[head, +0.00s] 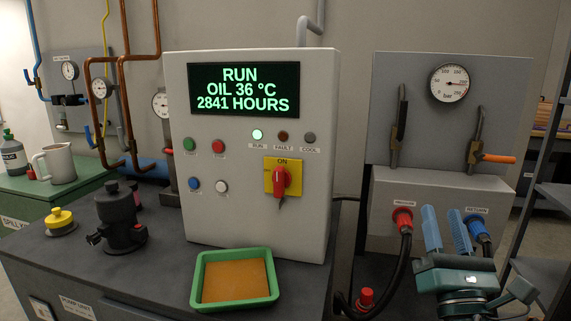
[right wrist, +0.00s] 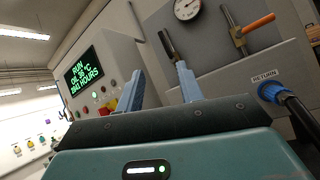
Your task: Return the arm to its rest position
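My right gripper (head: 447,231) is at the lower right in the head view, its two blue fingers pointing up and spread apart with nothing between them. It is in front of the grey hydraulic panel, beside the blue RETURN coupling (head: 477,229). In the right wrist view its fingers (right wrist: 161,90) are also apart and empty. The RETURN coupling shows there too (right wrist: 270,91), right of the fingers and apart from them. A red coupling with a black hose (head: 403,218) is left of the gripper. My left gripper is not in view.
The control cabinet (head: 250,225) reads RUN, OIL 36 °C. A green tray (head: 235,304) with amber liquid sits before it. A black filter housing (head: 120,225) and a yellow-topped part (head: 60,220) stand on the left bench. A red cap (head: 366,298) lies low between bench and gripper. Shelving (head: 545,225) is at right.

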